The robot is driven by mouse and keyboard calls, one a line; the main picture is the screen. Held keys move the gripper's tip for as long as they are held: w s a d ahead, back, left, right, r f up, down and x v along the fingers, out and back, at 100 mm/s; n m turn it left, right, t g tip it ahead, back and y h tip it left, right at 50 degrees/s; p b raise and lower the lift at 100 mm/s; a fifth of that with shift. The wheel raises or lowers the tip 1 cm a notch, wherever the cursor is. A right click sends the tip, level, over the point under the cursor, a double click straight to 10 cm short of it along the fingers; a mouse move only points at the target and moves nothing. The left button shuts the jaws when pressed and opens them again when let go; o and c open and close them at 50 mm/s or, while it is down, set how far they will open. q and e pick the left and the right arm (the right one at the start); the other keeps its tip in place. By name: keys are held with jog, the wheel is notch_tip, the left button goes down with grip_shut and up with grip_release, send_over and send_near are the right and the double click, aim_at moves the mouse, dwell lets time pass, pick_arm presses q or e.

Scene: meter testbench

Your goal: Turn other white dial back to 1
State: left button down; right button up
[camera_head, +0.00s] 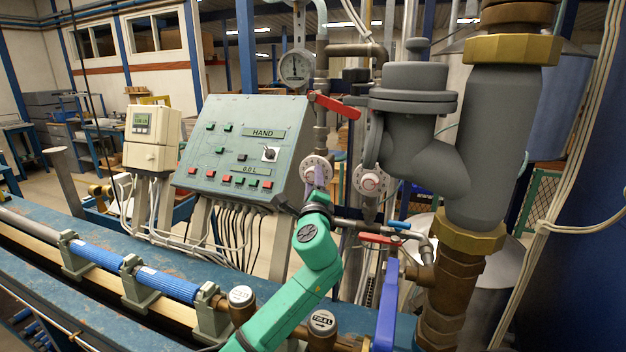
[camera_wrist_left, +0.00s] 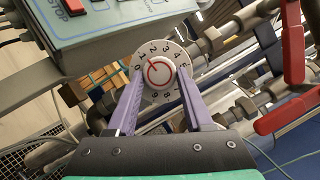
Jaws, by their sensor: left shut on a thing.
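Two white dials with red markings are mounted on the pipework. The left white dial (camera_head: 313,165) is at my left gripper (camera_head: 318,187), and the right white dial (camera_head: 370,181) stands apart from it. In the left wrist view the dial (camera_wrist_left: 158,70) shows numbers around its rim and a red ring with a mark at its upper left, roughly towards 1; the exact setting is hard to read. The purple fingers of my left gripper (camera_wrist_left: 160,82) lie on both sides of this dial's knob and are shut on it. My right gripper is not in view.
A green control panel (camera_head: 243,148) stands left of the dials. Red-handled valves (camera_head: 338,106) and a thick grey pipe fitting (camera_head: 425,130) crowd the area above and right. A blue lever (camera_head: 387,305) stands right of my arm.

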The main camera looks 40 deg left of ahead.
pick_arm(q)
jog(key=shift+r+n+g, duration=0.1)
jog(key=shift+n+g, duration=0.2)
jog(key=shift+n, duration=0.4)
jog(key=shift+c, duration=1.5)
grip_release()
jog(key=b+v, duration=0.3)
jog(key=v, duration=1.1)
jog(key=shift+s+d+b, duration=0.2)
jog(key=shift+d+b, duration=0.05)
jog(key=shift+b, duration=0.1)
